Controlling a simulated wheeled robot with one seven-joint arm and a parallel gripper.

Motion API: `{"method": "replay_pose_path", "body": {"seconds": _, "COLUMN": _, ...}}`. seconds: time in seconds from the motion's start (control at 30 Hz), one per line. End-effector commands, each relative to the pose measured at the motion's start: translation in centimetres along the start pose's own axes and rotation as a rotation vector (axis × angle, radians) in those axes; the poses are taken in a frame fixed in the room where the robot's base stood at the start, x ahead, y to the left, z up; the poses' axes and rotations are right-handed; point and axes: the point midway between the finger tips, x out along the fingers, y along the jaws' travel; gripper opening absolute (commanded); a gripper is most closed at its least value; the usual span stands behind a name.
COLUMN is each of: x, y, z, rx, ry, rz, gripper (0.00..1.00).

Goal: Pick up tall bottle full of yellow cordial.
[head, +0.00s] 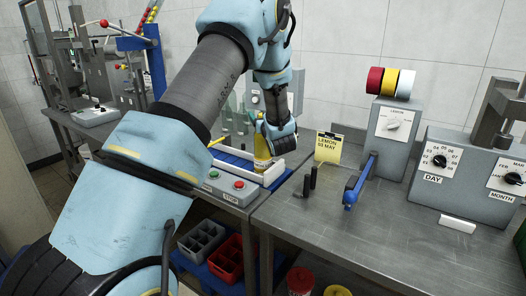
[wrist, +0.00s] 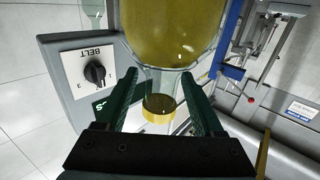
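The tall bottle of yellow cordial (head: 262,152) stands on the blue belt, right below my gripper (head: 265,138). In the wrist view the bottle (wrist: 172,32) shows clear glass, yellow liquid in its wide body and a narrow neck ending in a gold cap. My gripper's green fingers (wrist: 160,98) lie on either side of the neck, with the cap between them and the tips near the shoulder. A gap shows between the left finger and the neck; the right finger is very close to it, and contact there is unclear. The gripper looks open.
The belt has a white side rail (head: 275,172) and a control box (head: 231,186) with green and red buttons in front. A grey box with a BELT dial (wrist: 95,75) stands close by. A yellow note (head: 329,148) and blue lever (head: 358,182) stand right on the steel bench (head: 330,230).

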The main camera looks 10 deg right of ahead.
Motion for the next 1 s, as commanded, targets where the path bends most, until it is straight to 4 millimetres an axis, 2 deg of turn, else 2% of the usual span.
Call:
{"method": "replay_pose_path", "body": {"seconds": 0.07, "x": -0.02, "y": 0.01, "z": 0.0, "rx": 0.0, "ry": 0.0, "rz": 0.0, "gripper": 0.6}}
{"method": "replay_pose_path", "body": {"seconds": 0.6, "x": -0.04, "y": 0.01, "z": -0.02, "rx": 0.0, "ry": 0.0, "rz": 0.0, "gripper": 0.0}}
{"method": "replay_pose_path", "body": {"seconds": 1.0, "x": -0.04, "y": 0.01, "z": -0.03, "rx": 0.0, "ry": 0.0, "rz": 0.0, "gripper": 0.0}}
